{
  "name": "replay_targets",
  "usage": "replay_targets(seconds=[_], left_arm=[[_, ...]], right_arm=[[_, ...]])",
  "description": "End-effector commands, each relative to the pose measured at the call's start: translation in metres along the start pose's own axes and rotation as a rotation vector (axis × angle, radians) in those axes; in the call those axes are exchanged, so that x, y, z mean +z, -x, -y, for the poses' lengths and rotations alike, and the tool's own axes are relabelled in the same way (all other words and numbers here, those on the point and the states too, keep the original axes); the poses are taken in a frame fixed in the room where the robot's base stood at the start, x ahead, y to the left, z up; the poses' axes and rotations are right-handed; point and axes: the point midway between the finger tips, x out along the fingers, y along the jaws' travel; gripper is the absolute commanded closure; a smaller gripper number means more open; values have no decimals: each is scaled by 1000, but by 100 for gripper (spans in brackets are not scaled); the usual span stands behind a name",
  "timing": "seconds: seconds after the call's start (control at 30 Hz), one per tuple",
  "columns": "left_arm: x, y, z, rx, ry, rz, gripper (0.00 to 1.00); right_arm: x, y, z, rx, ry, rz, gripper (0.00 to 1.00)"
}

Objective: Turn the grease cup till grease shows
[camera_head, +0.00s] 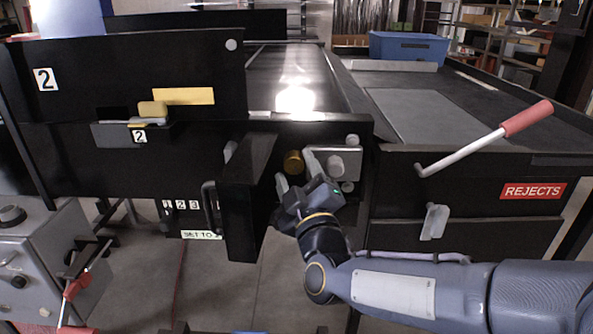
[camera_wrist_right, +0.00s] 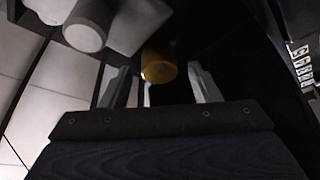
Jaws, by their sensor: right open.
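The grease cup (camera_head: 293,162) is a small brass-coloured cylinder inside the open bay at the end of the conveyor. In the right wrist view the cup (camera_wrist_right: 158,66) shows between the two finger tips, with a dark gap on either side. My right gripper (camera_head: 297,174) is open and empty, reaching into the bay just in front of the cup. In the wrist view the gripper (camera_wrist_right: 160,82) has its fingers apart and pointing at the cup. I see no grease on the cup. My left gripper is not in view.
A black open door (camera_head: 247,198) stands left of my gripper. A grey plate with a round knob (camera_head: 336,164) is close on the right. The red-handled lever (camera_head: 487,138) sticks out above the REJECTS panel (camera_head: 532,191). A blue bin (camera_head: 408,48) stands at the back.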

Motion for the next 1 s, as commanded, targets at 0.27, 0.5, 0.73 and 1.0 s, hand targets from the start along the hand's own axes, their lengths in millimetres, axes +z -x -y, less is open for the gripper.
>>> replay_targets(seconds=[0.27,0.5,0.73,1.0], left_arm=[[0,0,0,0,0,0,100],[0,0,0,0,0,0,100],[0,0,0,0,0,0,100],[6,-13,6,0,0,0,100]], right_arm=[[0,-3,0,0,0,0,44],[0,-3,0,0,0,0,72],[0,-2,0,1,-3,0,88],[3,-1,3,29,-69,0,88]])
